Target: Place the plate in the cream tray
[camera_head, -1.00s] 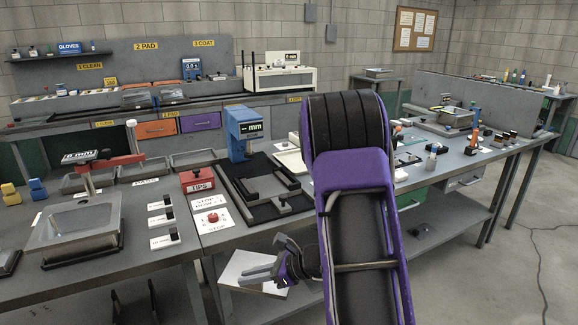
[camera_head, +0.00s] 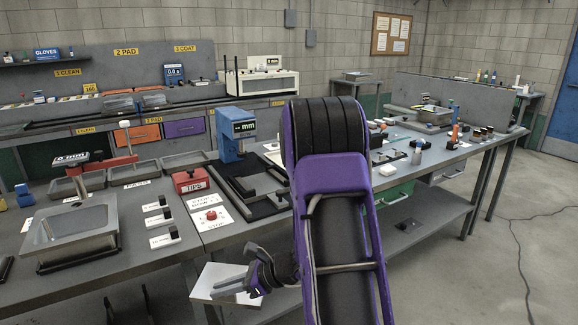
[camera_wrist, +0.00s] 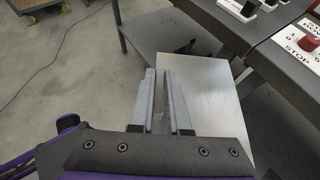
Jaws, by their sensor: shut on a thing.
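The plate is a flat, square, light metal sheet (camera_head: 216,279), low in front of the bench in the head view. It fills the middle right of the wrist view (camera_wrist: 208,100). My gripper (camera_head: 228,287) is shut on the plate near one edge, and its two grey fingers show in the wrist view (camera_wrist: 160,85). The plate is held below bench-top height, clear of the bench top.
A blue gauge (camera_head: 235,132) stands by a black fixture (camera_head: 250,185) on the bench. The bench's front edge is close above the plate. Open floor lies at right.

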